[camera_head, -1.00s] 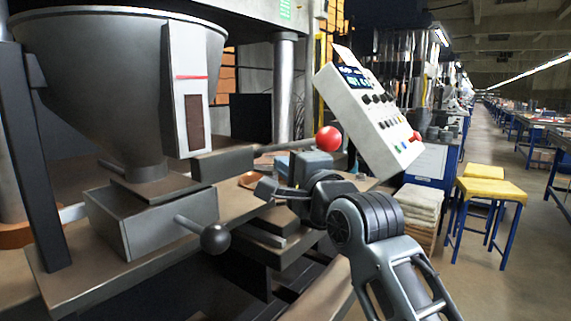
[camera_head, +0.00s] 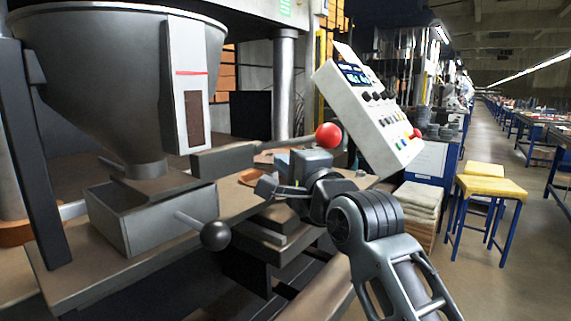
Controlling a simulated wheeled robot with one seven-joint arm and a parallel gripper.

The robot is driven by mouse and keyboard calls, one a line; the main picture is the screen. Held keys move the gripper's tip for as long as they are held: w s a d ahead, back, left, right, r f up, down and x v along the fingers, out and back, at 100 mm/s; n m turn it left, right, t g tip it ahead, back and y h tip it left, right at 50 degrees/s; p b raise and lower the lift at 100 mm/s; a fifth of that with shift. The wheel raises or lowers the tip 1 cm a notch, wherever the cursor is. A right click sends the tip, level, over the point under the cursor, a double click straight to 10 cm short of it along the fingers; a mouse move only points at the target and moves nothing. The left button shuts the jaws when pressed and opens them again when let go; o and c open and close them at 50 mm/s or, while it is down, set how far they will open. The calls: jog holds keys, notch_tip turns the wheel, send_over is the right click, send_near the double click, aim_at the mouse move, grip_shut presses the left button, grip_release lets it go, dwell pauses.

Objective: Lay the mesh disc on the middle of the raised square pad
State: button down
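My gripper (camera_head: 266,188) reaches left from my arm over the bench, in front of a blue-grey block (camera_head: 312,160). Its fingertips are small and dark here, and I cannot tell whether they are open or shut. I cannot make out the mesh disc; anything between the fingers is too small to see. A small orange-brown round piece (camera_head: 250,178) lies just left of the gripper.
A large grey hopper (camera_head: 115,80) stands over a metal box (camera_head: 150,225) at left. A lever with a black ball (camera_head: 215,236) sticks out in front. A red ball knob (camera_head: 328,136) and a tilted control panel (camera_head: 368,115) stand close behind and right of my gripper.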

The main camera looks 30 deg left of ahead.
jog(key=shift+f, duration=0.5)
dwell(0.7)
jog(key=c, duration=1.5)
grip_release()
jog(key=shift+c, duration=0.2)
jog(key=shift+f, duration=0.1)
jog(key=shift+s+f, duration=0.1)
jog(key=shift+f, duration=0.15)
jog(key=shift+s+d, duration=0.1)
jog(key=shift+d, duration=0.05)
jog(key=shift+s+d+r+p, duration=0.2)
jog(key=shift+d+r+p, duration=0.1)
jog(key=shift+d, duration=0.2)
jog(key=shift+p+v, duration=0.4)
jog(key=shift+v, duration=0.6)
jog(key=shift+r, duration=0.1)
